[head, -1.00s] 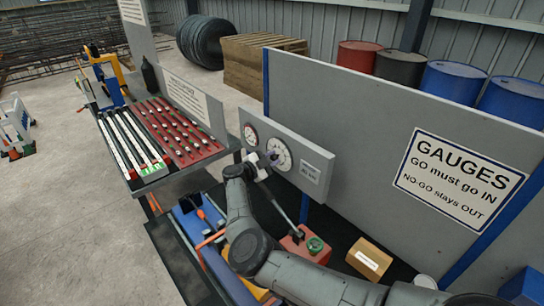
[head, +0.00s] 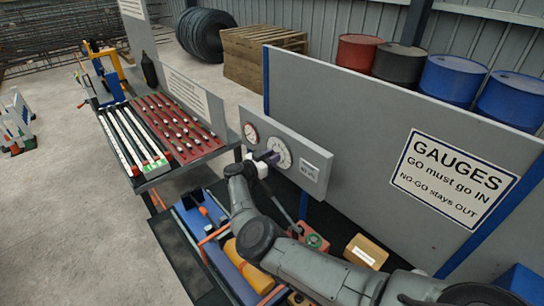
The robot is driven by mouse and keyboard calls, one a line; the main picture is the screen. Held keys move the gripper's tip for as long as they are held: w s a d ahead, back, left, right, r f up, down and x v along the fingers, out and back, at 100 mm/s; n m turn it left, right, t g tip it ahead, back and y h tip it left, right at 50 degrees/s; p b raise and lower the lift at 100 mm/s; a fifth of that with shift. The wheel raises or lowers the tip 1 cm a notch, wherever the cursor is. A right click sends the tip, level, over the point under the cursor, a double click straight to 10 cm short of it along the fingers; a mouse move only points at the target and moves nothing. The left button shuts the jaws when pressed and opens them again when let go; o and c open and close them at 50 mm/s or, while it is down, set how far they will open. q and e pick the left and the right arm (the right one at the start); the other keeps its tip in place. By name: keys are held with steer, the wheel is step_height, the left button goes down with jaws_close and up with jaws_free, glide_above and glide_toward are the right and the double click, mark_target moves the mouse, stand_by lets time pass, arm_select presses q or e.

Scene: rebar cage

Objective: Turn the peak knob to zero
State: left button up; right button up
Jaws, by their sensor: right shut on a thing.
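A grey gauge panel (head: 312,186) is fixed on the grey board and carries two round dials. The smaller dial with a red rim (head: 251,132) is at the left. The larger white dial (head: 281,151) is to its right. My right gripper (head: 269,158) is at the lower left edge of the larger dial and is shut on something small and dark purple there. That is likely the peak knob, but the gripper hides most of it and its pointer is too small to read. My left gripper is not in view.
A red box with a green top (head: 315,242) and a cardboard box (head: 366,252) stand below the panel. A bench with red racks (head: 181,125) is at the left. A tray with blue and orange tools (head: 215,240) lies under my right arm.

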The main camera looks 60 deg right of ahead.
steer(key=shift+n, duration=0.3)
steer(key=o, duration=0.9)
steer(key=shift+a, duration=0.1)
steer(key=shift+b+v, duration=1.1)
steer(key=shift+v, duration=5.7)
